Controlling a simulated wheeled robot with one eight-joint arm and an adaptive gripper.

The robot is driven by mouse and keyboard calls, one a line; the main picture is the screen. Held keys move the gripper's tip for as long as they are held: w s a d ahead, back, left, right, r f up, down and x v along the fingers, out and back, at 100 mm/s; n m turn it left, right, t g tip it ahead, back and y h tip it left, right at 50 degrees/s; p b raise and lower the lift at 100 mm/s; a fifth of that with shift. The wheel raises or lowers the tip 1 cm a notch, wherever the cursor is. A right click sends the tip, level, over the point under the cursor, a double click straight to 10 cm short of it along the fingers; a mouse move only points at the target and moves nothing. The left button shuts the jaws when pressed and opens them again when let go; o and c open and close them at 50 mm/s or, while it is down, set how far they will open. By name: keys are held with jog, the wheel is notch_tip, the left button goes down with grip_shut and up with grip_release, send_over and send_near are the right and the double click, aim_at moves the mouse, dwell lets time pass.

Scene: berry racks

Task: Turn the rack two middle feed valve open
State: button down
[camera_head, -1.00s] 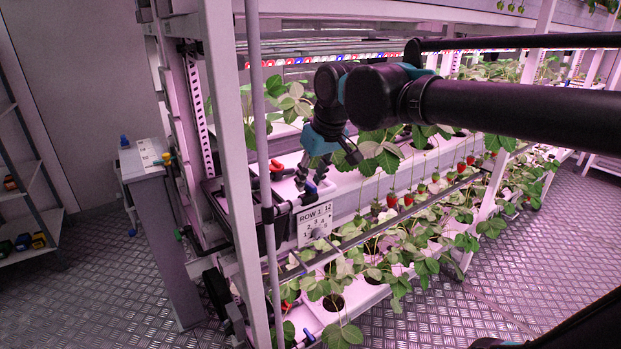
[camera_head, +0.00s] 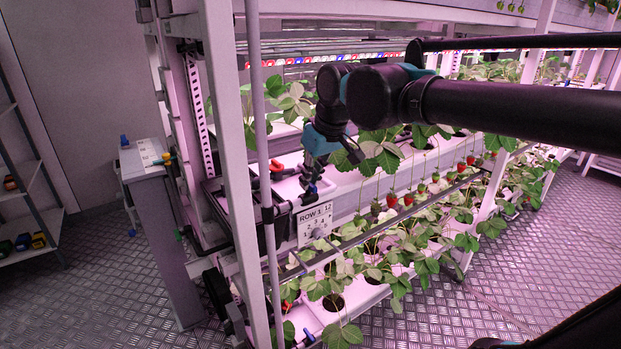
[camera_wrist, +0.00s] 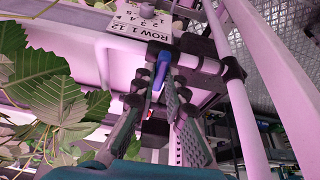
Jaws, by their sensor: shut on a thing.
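My gripper (camera_head: 311,187) is at this valve in the head view. In the wrist view my gripper (camera_wrist: 160,88) has its two dark fingers on either side of the blue handle and is shut on it. In the head view the fingers largely hide the handle, so its exact angle is hard to tell there.
A red handle (camera_head: 276,168) sits above left. A grey upright pipe (camera_head: 262,150) and white post (camera_head: 228,150) stand to the left. Strawberry plants (camera_head: 380,155) crowd the right. The floor in front is clear.

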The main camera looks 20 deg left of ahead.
jog(key=n, duration=0.1)
jog(key=n+g, duration=0.1)
jog(key=n, duration=0.2)
jog(key=shift+w+d+n+g+y, duration=0.15)
jog(key=shift+w+n+g+y, duration=0.1)
jog(key=shift+n+g+y, duration=0.05)
jog(key=n+g, duration=0.1)
jog(key=n, duration=0.2)
jog(key=shift+w+n, duration=0.15)
jog(key=shift+n, duration=0.15)
jog(key=n+g, duration=0.1)
jog(key=n, duration=0.2)
jog(key=shift+w+n+g, duration=0.15)
jog(key=shift+n+g, duration=0.15)
jog(key=shift+g, duration=0.1)
jog(key=shift+w+n+g+h, duration=0.1)
jog(key=shift+n+g+h, duration=0.45)
jog(key=shift+n, duration=1.45)
jog(key=shift+g, duration=0.25)
jog(key=c, duration=1.6)
grip_release()
jog(key=shift+o, duration=0.2)
